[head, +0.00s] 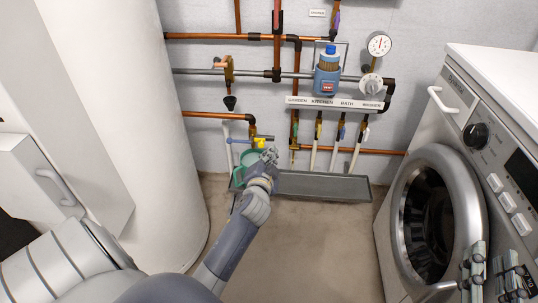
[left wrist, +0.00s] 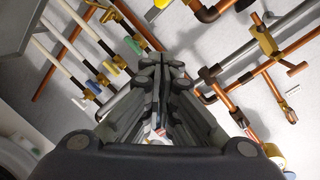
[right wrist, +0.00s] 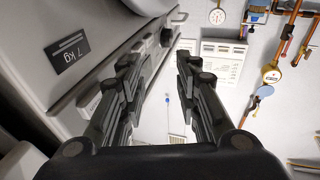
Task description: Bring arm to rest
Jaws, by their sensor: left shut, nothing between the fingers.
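My left arm (head: 232,243) reaches forward from the bottom of the head view. Its gripper (head: 270,156) is in front of the pipe wall, over the left end of the grey trough, overlapping the green container (head: 241,176) in the picture. In the left wrist view its fingers (left wrist: 163,65) are together with nothing visible between them. My right gripper (head: 492,268) shows at the lower right of the head view, in front of the washing machine. In the right wrist view its fingers (right wrist: 156,62) stand apart and empty.
The grey trough (head: 325,187) lies along the wall under copper pipes (head: 240,37) and several valves. A yellow-handled tap (head: 259,143) is right above my left gripper. A white cylinder (head: 130,110) stands at left, the washing machine (head: 485,60) at right. The floor (head: 310,245) between is clear.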

